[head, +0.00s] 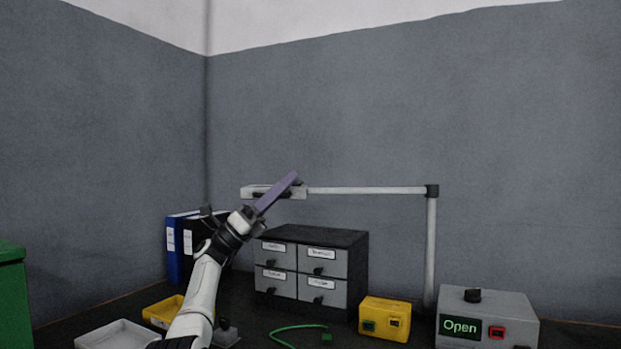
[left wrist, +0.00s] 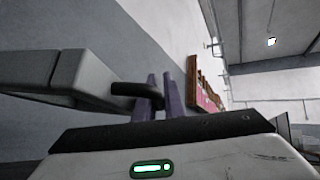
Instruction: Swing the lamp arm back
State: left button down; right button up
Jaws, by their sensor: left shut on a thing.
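The lamp arm (head: 370,190) is a pale horizontal bar. It joins an upright pole (head: 431,250) at a dark corner joint on the right and ends on the left in a flat grey lamp head (head: 249,190). My left gripper (head: 290,180) has purple fingers that cross in front of the lamp head and hide part of it. In the left wrist view, the lamp head (left wrist: 75,75) lies at left, and its black handle (left wrist: 137,89) reaches to the gripper fingers (left wrist: 161,88). The left gripper is shut on this handle. My right gripper is out of view.
A small drawer cabinet (head: 325,235) stands below the lamp arm, with binders (head: 178,245) to its left. A yellow box (head: 385,317) and a grey box with a green "Open" display (head: 487,315) stand at right. Trays (head: 117,335) and a green cable (head: 290,329) lie in front.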

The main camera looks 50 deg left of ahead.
pick_arm(q)
jog(key=shift+a+f, duration=0.15)
jog(key=shift+a, duration=0.1)
jog(key=c, duration=2.2)
grip_release()
jog(key=shift+s+a, duration=0.1)
jog(key=shift+o, duration=0.2)
jog(key=v, duration=1)
jog(key=shift+f, duration=0.15)
